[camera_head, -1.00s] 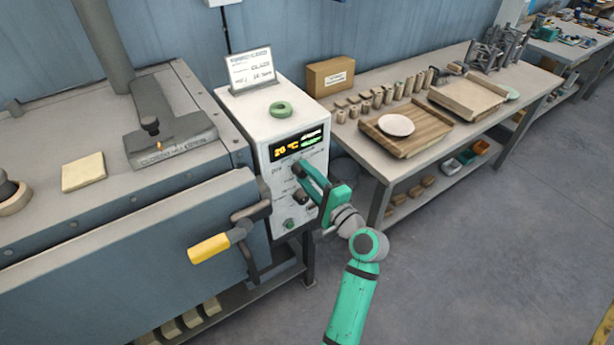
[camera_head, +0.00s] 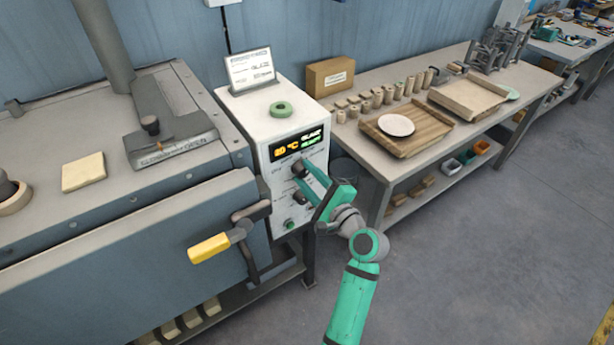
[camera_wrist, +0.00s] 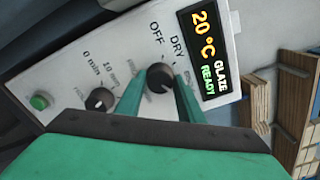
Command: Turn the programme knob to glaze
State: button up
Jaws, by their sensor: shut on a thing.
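The programme knob (camera_wrist: 160,78) is dark and round, on the white control panel (camera_wrist: 75,70), beside the OFF and DRY labels. It is the upper knob (camera_head: 298,169) in the head view. My gripper (camera_wrist: 160,90) has one green finger on each side of it and is shut on it. In the head view my gripper (camera_head: 304,176) reaches the panel from the right. The display (camera_wrist: 207,50) reads 20 °C, GLAZE, READY. The fingers hide part of the dial lettering, and I cannot make out the knob's pointer.
A second dark knob (camera_wrist: 100,100) with minute marks sits close beside my fingers. A green button (camera_wrist: 39,102) lies beyond it. The yellow-handled lever (camera_head: 210,248) sticks out left of the panel. A workbench (camera_head: 372,150) with trays stands to the right.

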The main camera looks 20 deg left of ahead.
jog(key=o, duration=1.1)
jog(key=shift+c, duration=0.2)
jog(key=shift+s+d, duration=0.1)
jog(key=v, duration=1)
jog(key=shift+s+d, duration=0.25)
